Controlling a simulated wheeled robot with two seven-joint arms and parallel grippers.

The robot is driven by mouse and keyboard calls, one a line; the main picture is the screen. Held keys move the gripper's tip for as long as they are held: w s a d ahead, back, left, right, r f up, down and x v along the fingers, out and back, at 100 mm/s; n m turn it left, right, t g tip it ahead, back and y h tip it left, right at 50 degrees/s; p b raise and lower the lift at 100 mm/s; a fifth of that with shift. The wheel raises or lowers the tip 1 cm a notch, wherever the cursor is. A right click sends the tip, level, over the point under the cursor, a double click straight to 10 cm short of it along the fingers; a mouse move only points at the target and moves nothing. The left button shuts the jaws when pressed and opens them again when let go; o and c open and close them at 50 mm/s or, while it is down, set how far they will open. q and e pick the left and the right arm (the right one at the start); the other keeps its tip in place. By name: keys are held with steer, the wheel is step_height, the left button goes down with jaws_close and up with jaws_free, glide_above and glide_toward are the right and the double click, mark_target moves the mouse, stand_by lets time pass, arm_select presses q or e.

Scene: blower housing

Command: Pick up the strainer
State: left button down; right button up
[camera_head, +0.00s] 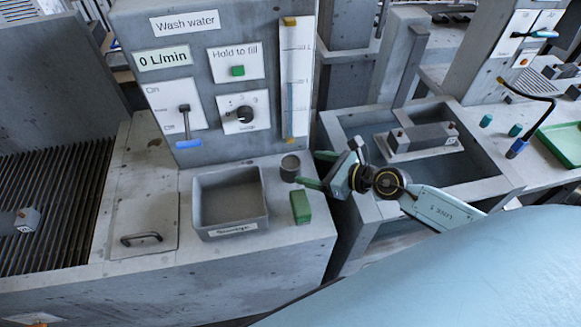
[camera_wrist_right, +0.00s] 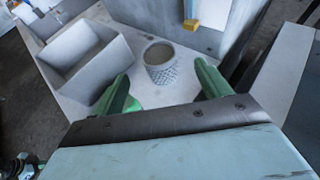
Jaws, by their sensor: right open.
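The strainer (camera_head: 290,168) is a small grey cup standing upright on the counter, right of a grey bin. In the right wrist view the strainer (camera_wrist_right: 161,68) shows a textured, mesh-like wall and an open top. My right gripper (camera_head: 317,169) comes in from the right with its green fingers spread and pointing at the strainer. In the right wrist view my right gripper (camera_wrist_right: 163,88) is open and empty, with the strainer ahead between the lines of its fingers. I cannot tell whether either finger touches it.
The grey bin (camera_head: 230,225) stands left of the strainer. A green block (camera_head: 301,206) lies in front of it. The wash-water panel (camera_head: 215,130) rises behind. A sunken basin (camera_head: 490,186) lies to the right, a lidded hatch (camera_head: 150,215) to the left.

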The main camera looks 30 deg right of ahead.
mark_target(296, 165)
steer(key=shift+x, duration=3.2)
steer(key=shift+s+a, duration=0.1)
steer(key=c, duration=1.1)
